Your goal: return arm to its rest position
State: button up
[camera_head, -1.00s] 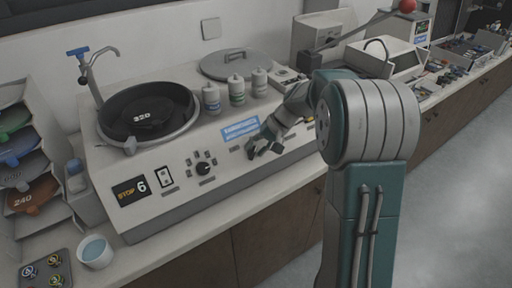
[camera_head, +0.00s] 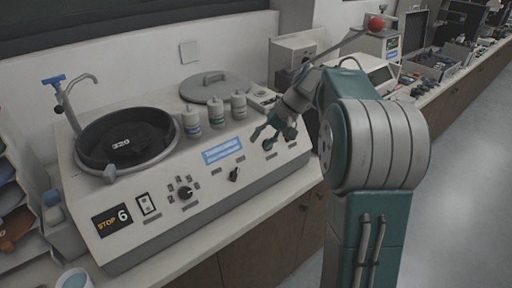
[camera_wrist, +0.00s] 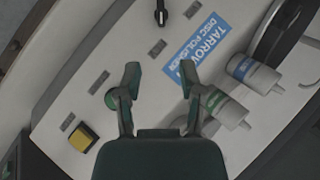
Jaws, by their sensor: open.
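My gripper (camera_head: 271,134) hangs above the right end of the control panel of the disc polisher (camera_head: 250,170). It also shows in the wrist view (camera_wrist: 156,85), with its two fingers spread apart and nothing between them. The panel surface lies below the fingers. In the head view my arm is raised and folded, with its large teal and grey joint at the right. In the wrist view the blue label (camera_wrist: 200,50) lies just beyond the right finger, and a yellow square button (camera_wrist: 83,138) lies left of the gripper.
Several white bottles (camera_head: 215,112) stand behind the panel, left of the gripper. A black polishing bowl (camera_head: 125,142) is at the left and a round grey lid (camera_head: 215,87) at the back. The floor at right is clear.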

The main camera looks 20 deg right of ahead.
dwell(0.4)
jog(key=s+a+n+t+h, duration=0.1)
jog(key=s+a+t+h, duration=0.1)
jog(key=s, duration=1.1)
jog(key=s+a+n+t+h, duration=0.1)
jog(key=s+a+h, duration=0.3)
jog(key=s, duration=1)
jog(key=shift+s+a+r+n+t+h, duration=0.25)
jog(key=shift+a+r+t+h, duration=0.3)
jog(key=shift+a, duration=0.55)
jog(key=shift+w, duration=0.1)
